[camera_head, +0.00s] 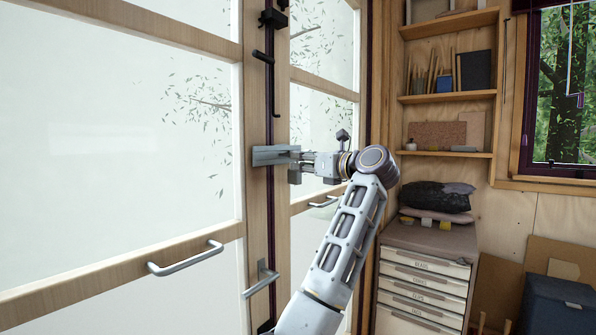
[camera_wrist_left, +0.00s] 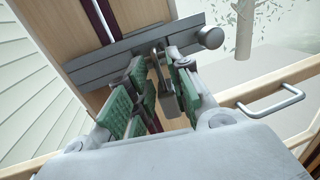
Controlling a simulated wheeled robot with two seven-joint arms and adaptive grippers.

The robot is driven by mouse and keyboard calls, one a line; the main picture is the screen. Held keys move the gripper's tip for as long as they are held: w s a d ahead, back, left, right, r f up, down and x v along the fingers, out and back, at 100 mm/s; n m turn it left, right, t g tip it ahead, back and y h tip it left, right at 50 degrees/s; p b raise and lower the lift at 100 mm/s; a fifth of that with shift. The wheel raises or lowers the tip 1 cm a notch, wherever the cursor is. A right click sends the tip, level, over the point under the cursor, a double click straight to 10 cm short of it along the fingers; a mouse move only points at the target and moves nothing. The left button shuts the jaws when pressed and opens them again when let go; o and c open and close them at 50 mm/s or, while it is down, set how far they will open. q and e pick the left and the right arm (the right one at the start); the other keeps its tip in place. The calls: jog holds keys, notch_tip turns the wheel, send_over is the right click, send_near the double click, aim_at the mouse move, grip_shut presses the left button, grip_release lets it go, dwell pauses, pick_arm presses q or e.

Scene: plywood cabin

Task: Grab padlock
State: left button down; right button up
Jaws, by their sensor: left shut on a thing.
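The padlock (camera_wrist_left: 168,103) is a small grey block with its shackle up at a grey metal latch bar (camera_wrist_left: 120,60) on the wooden door frame. It hangs between the green-padded fingers of my left gripper (camera_wrist_left: 160,100), which is shut on it. In the head view my left gripper (camera_head: 296,163) is at the latch bar (camera_head: 268,155), and the padlock cannot be made out clearly there. The fingers hide part of the padlock in the wrist view. Whether the shackle is open or closed cannot be told. My right gripper is not in view.
The glazed door has grey pull handles (camera_head: 186,259) and a lever handle (camera_head: 261,279) below the latch. A dark rod lock (camera_head: 272,20) is above. To the right stand a drawer cabinet (camera_head: 425,280) with a dark cushion (camera_head: 437,196) and wall shelves (camera_head: 447,97).

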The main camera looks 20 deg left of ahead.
pick_arm(q)
jog(key=shift+r, duration=0.15)
jog(key=r+p+v, duration=0.3)
jog(key=p+v, duration=0.1)
jog(key=v, duration=1.4)
jog(key=shift+p, duration=0.4)
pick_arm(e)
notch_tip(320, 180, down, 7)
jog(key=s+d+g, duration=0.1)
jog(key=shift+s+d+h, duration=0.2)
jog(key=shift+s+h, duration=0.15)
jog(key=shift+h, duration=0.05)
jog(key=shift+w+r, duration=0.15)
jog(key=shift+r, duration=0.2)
